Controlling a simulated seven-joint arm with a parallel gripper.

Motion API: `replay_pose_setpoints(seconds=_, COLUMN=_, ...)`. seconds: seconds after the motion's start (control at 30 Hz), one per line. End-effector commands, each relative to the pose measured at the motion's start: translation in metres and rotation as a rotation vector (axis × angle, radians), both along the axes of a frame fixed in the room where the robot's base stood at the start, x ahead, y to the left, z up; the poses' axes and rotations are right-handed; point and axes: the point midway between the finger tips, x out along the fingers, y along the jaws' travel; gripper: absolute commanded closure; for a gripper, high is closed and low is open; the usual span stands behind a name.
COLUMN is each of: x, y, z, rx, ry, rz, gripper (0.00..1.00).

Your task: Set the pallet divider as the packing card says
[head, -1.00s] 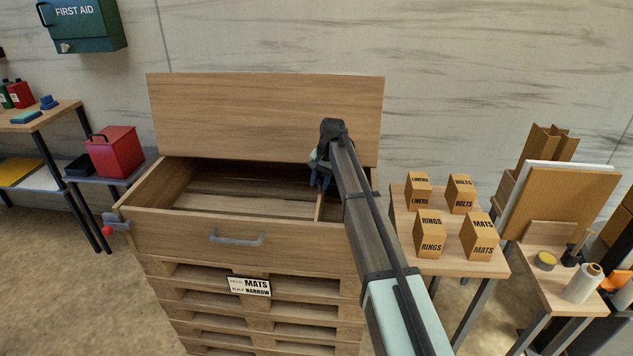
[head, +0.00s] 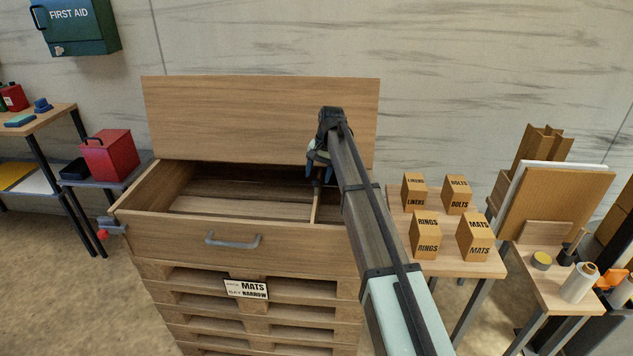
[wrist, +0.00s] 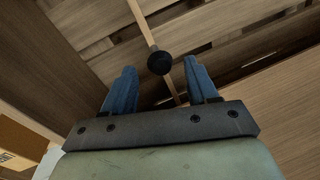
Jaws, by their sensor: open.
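The open wooden pallet box (head: 180,233) stands in the middle of the head view. Its divider (head: 315,207) is a thin upright board toward the right, making a wide left bay and a narrow right bay. In the wrist view the divider (wrist: 139,18) carries a round black knob (wrist: 160,62). My gripper (head: 319,178) is over the divider inside the box. In the wrist view its blue fingers (wrist: 157,80) are open, one on each side of the knob, with gaps. The packing card (head: 247,289) on the box front reads "PACK MATS" and "BAY NARROW".
Cartons labelled liners (head: 413,192), bolts (head: 456,195), rings (head: 426,235) and mats (head: 474,238) stand on a side table at right. The raised back panel (head: 230,115) rises behind the box. A red case (head: 110,155) is at left.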

Motion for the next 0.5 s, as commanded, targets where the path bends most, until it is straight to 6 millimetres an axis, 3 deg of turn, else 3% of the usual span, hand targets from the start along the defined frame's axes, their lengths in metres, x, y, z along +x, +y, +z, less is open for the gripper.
replay_pose_setpoints(seconds=0.2, x=-0.001, y=-0.008, z=0.045, rx=0.001, ry=-0.002, rz=0.000, gripper=0.42)
replay_pose_setpoints(seconds=0.5, x=-0.003, y=-0.016, z=0.083, rx=0.000, ry=0.000, rz=0.000, gripper=0.42)
